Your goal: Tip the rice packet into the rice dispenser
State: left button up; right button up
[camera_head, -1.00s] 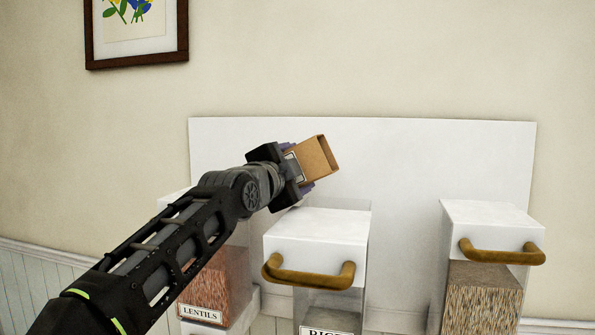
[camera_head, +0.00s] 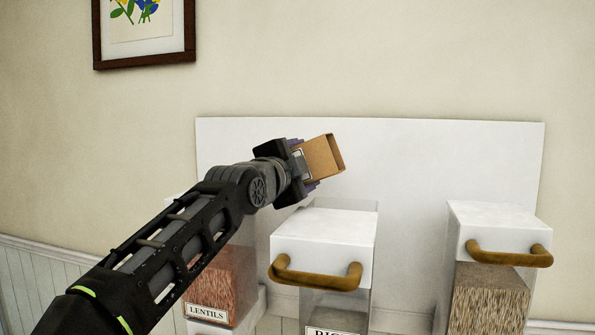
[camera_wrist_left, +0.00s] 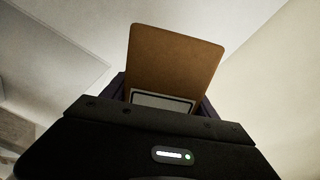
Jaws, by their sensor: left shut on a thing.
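The rice packet, a brown cardboard box with a pale label (camera_head: 321,157), is held in my left gripper (camera_head: 303,166). The gripper is shut on it. The packet is tilted, with its open-looking end facing right. In the left wrist view the packet (camera_wrist_left: 172,70) stands up between the fingers. The rice dispenser (camera_head: 325,239) is below the packet, a clear box with a white top, a brown handle and a partly cut-off label reading "RIC". The packet is above its rear part and apart from it. My right gripper is not in view.
The lentils dispenser (camera_head: 210,285) is at the left, partly behind my left arm. Another dispenser (camera_head: 490,300) with brown contents and a handle stands at the right. A white back panel (camera_head: 450,160) rises behind them. A framed picture (camera_head: 145,65) hangs at the upper left.

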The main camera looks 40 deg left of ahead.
pick_arm(q)
jog(key=shift+r, duration=0.15)
jog(key=shift+r+m, duration=0.25)
jog(key=shift+m, duration=0.25)
dwell(0.5)
jog(key=shift+d+r+m+p, duration=0.1)
jog(key=shift+r+m+p, duration=0.2)
jog(key=shift+m, duration=0.1)
dwell(0.4)
jog(key=shift+r+m, duration=0.35)
jog(key=shift+m, duration=0.05)
dwell(0.3)
jog(key=shift+r, duration=0.1)
jog(key=shift+d+r+m+p, duration=0.15)
jog(key=shift+r+m+p, duration=0.05)
jog(key=shift+m+p, duration=0.25)
